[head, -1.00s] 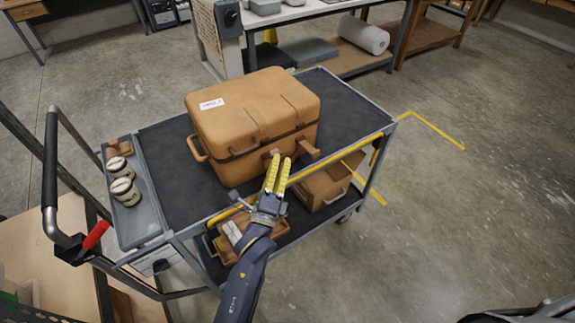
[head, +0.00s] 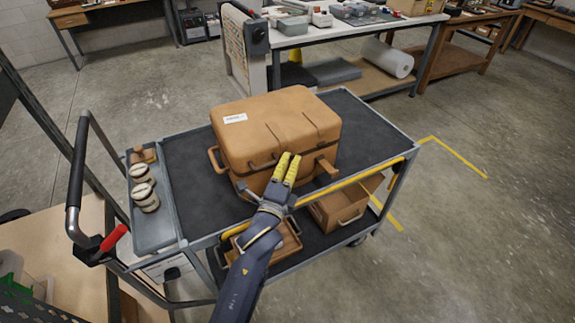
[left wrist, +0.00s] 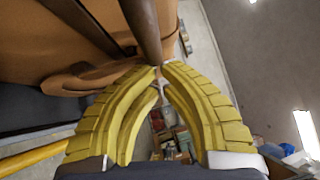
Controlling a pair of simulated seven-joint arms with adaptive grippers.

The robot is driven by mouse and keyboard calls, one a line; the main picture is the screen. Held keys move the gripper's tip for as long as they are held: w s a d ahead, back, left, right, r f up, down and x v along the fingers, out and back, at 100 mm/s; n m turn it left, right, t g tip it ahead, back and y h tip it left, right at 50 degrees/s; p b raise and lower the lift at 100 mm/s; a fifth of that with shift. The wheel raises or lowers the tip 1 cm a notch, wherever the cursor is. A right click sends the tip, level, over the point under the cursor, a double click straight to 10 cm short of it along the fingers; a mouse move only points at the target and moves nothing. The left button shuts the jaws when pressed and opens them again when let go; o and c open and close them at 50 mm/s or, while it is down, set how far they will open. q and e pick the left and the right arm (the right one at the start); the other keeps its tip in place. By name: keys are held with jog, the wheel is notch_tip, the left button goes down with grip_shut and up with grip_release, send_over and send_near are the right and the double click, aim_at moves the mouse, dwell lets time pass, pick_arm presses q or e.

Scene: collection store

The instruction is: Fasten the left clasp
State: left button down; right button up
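A tan case (head: 265,125) with a white label stands closed-lidded on the cart's top shelf. A tab (head: 327,167) sticks out low on the front's right side, apparently the right clasp. The left clasp cannot be made out; my left gripper (head: 290,156) covers that part of the front. Its yellow fingers point up at the case, close together. In the left wrist view the fingertips (left wrist: 161,68) meet, with nothing clear between them. A dark brown bar (left wrist: 143,30) and an orange-brown flap (left wrist: 90,82) show beside them; I cannot tell whether they touch. My right gripper is out of view.
The cart (head: 375,125) has a yellow front rail (head: 360,177) below the case. Jars (head: 144,190) stand in its left side tray. An open box (head: 338,207) sits on the lower shelf. The top shelf right of the case is clear.

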pick_arm(q)
jog(key=shift+w+a+r, duration=0.1)
jog(key=shift+w+a, duration=0.1)
jog(key=shift+w, duration=0.1)
dwell(0.4)
